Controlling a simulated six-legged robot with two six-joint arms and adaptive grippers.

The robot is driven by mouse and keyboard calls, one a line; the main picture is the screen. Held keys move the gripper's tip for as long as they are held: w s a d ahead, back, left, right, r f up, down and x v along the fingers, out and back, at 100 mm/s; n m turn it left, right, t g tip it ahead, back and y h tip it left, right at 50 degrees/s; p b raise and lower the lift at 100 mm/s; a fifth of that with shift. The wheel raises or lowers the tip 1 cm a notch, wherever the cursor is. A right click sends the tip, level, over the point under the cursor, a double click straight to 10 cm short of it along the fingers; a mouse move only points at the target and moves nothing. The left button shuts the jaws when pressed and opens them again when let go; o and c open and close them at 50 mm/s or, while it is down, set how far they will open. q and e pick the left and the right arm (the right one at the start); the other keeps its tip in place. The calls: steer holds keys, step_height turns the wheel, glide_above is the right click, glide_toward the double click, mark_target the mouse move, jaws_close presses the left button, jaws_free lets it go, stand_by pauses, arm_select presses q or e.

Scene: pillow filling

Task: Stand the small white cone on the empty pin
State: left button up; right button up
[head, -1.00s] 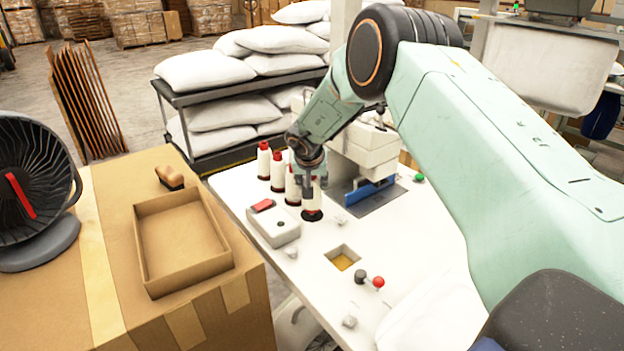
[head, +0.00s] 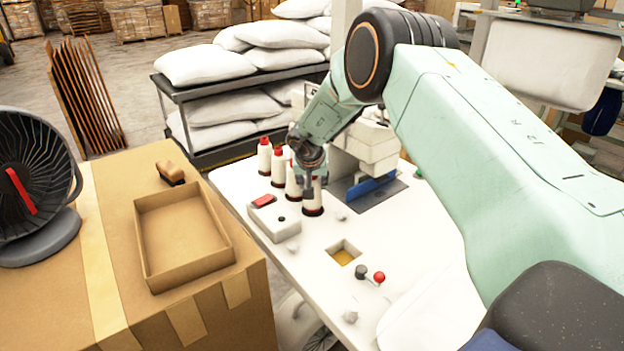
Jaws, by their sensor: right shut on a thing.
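The nearest white cone (head: 313,202) stands upright at the near end of the row, over a dark base. My right gripper (head: 313,182) is around the top of this cone from above and shut on it. I cannot tell whether a pin is inside it; no bare pin shows. My left gripper is out of view.
The sewing machine (head: 368,150) is behind. A square opening (head: 344,252) and a red knob (head: 379,277) lie nearer. A cardboard tray (head: 186,285) and a black fan (head: 30,185) are left.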

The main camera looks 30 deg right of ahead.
steer(key=shift+s, duration=0.1)
stand_by(0.4)
steer(key=shift+f, duration=0.1)
steer(key=shift+f+p, duration=0.1)
steer(key=shift+p, duration=0.3)
steer(key=o, duration=1.3)
